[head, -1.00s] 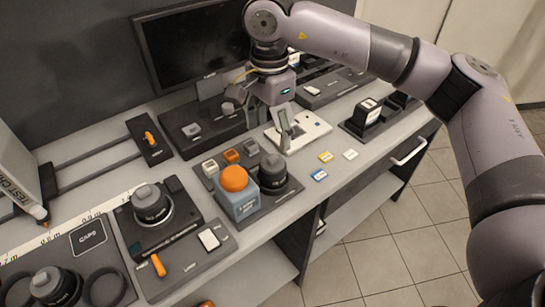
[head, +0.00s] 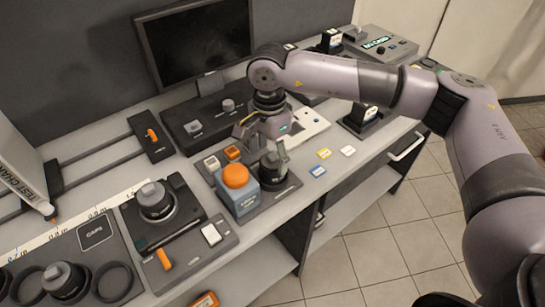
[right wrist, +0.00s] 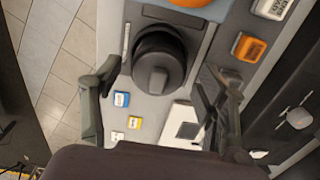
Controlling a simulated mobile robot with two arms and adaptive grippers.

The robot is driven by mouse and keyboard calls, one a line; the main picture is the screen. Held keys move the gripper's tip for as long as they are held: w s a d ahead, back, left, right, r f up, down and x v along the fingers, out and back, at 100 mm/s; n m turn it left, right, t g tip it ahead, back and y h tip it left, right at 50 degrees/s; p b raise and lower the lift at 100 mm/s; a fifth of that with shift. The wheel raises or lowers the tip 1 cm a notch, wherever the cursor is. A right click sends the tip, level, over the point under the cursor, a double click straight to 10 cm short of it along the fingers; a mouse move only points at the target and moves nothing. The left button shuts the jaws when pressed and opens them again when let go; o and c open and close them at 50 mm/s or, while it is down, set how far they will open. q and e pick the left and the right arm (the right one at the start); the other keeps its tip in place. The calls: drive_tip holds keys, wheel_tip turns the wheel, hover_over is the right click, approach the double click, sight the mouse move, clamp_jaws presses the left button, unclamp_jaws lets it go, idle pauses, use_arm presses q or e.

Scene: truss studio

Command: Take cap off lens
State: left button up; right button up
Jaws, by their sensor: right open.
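A dark lens with a grey cap (head: 274,166) stands upright beside the blue box with an orange dome (head: 236,176). In the right wrist view the round dark cap with a raised grip bar (right wrist: 158,72) lies between my fingers. My right gripper (head: 272,150) is open above this lens, one finger on each side; I cannot tell whether they touch it. A second capped lens (head: 155,199) sits on a black mount at the left. A third (head: 64,281) stands by the CAPS tray (head: 96,232). My left gripper is not in view.
Small orange and white blocks (head: 232,153) stand behind the blue box. Blue and yellow cards (head: 318,171) lie to the right of the lens. A monitor (head: 195,38) stands at the back. The bench's front edge is close by.

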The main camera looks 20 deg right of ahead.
drive_tip(key=shift+s, duration=0.15)
drive_tip(key=c, duration=1.1)
clamp_jaws()
